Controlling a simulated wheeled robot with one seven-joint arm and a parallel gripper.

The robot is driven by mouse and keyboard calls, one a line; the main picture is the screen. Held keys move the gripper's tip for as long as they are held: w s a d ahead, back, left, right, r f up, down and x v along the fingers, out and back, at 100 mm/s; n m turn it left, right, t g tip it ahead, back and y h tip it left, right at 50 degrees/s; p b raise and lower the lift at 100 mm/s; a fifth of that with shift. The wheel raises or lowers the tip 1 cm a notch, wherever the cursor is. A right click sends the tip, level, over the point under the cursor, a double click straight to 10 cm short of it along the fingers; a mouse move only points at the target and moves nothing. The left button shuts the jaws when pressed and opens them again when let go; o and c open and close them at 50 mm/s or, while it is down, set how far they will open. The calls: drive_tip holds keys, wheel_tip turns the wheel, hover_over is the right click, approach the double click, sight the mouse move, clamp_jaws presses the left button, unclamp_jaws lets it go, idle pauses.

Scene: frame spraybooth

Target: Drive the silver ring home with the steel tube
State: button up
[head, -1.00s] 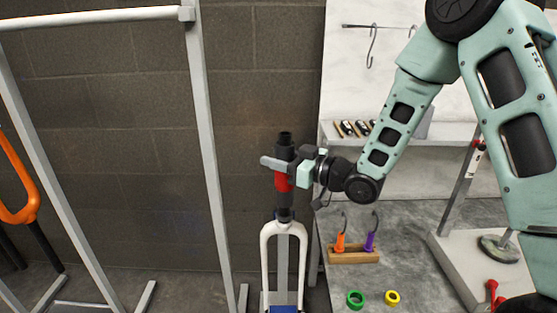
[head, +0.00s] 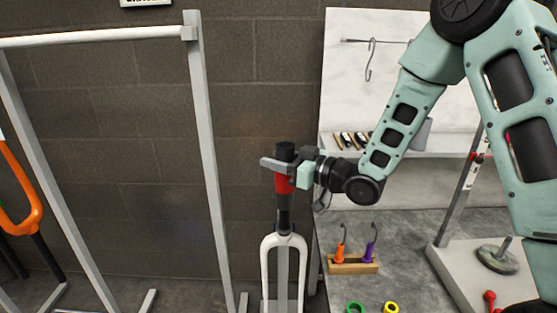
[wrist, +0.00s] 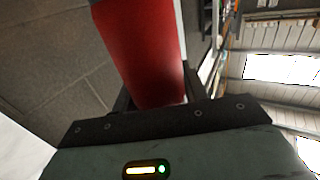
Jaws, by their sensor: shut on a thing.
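A dark tube with a red grip band (head: 283,184) stands upright, and my gripper (head: 279,166) is shut around it at the band. In the wrist view the red band (wrist: 140,50) fills the space between my jaws. The tube's lower end meets the top of the white fork (head: 284,241), over its steerer. The silver ring cannot be made out; the tube and the fork top hide that spot.
A white-grey frame rack (head: 207,150) stands left, with an orange fork (head: 22,215) behind it. At right, a grey bench holds a wooden block (head: 352,264) with orange and purple hooks, a green ring (head: 355,308) and a yellow ring (head: 390,307).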

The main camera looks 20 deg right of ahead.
drive_tip(key=shift+r, duration=0.1)
drive_tip(key=shift+r+p, duration=2.4)
drive_tip(key=shift+r, duration=1.05)
drive_tip(key=shift+r+p, duration=2.45)
drive_tip(key=shift+r, duration=1.15)
wheel_tip(320, 180, up, 5)
drive_tip(key=p, duration=0.4)
hover_over(278, 143)
drive_tip(key=shift+b, duration=0.3)
